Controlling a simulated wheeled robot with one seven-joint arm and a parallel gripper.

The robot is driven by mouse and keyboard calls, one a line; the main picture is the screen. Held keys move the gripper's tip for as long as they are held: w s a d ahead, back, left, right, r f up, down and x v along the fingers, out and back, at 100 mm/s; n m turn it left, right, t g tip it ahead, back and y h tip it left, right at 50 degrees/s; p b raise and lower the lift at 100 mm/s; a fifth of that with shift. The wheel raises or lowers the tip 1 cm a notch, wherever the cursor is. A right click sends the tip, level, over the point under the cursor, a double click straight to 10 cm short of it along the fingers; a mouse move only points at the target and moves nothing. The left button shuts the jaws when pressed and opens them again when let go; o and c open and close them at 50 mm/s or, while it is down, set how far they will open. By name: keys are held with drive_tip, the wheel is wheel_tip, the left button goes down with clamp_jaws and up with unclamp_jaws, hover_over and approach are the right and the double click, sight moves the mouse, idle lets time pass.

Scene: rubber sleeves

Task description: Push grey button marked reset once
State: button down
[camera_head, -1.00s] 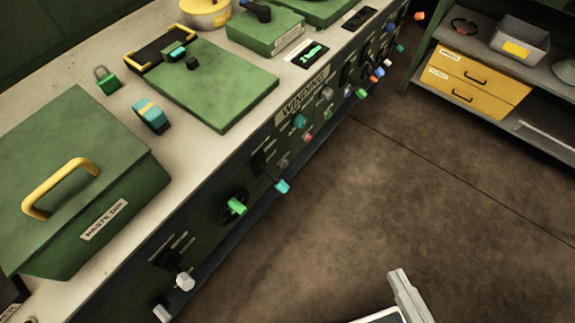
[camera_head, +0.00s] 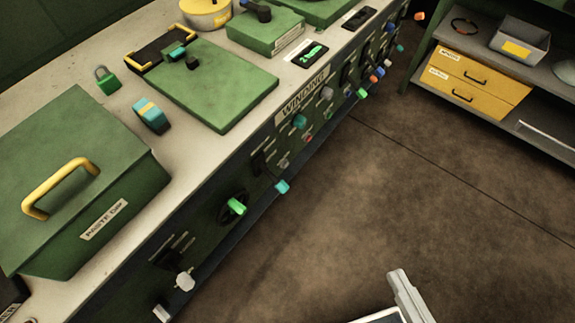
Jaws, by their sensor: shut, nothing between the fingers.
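The green control panel (camera_head: 210,215) runs along the front of the bench and carries several coloured knobs and buttons. Grey ones among them are a round one (camera_head: 327,93) below the WINDING label and a small one (camera_head: 283,163) lower on the panel. A pale grey-white knob (camera_head: 185,281) sticks out near the bottom left, with a pale block (camera_head: 161,312) below it. The small labels are too blurred to read, so I cannot tell which is marked reset. My gripper does not show; only a pale part of my own body shows at the bottom edge.
A green box with a yellow handle (camera_head: 62,188) stands on the bench top (camera_head: 200,150). A green plate (camera_head: 220,90) lies farther back. A shelf unit with yellow drawers (camera_head: 475,80) stands at the upper right. The brown floor (camera_head: 400,190) between is clear.

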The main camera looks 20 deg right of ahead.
drive_tip(key=shift+f, duration=0.1)
drive_tip(key=w+f+n+t+b, duration=0.1)
drive_tip(key=w+f+n+b, duration=0.4)
drive_tip(key=w+f+b, duration=2.3)
drive_tip(key=w+d+f+g+h+p, duration=0.1)
drive_tip(key=w+f+p, duration=0.7)
drive_tip(key=f, duration=0.4)
drive_tip(key=shift+w+d+f+m+h, duration=0.2)
drive_tip(key=shift+w+d+m+h, duration=0.15)
drive_tip(key=shift+w, duration=0.45)
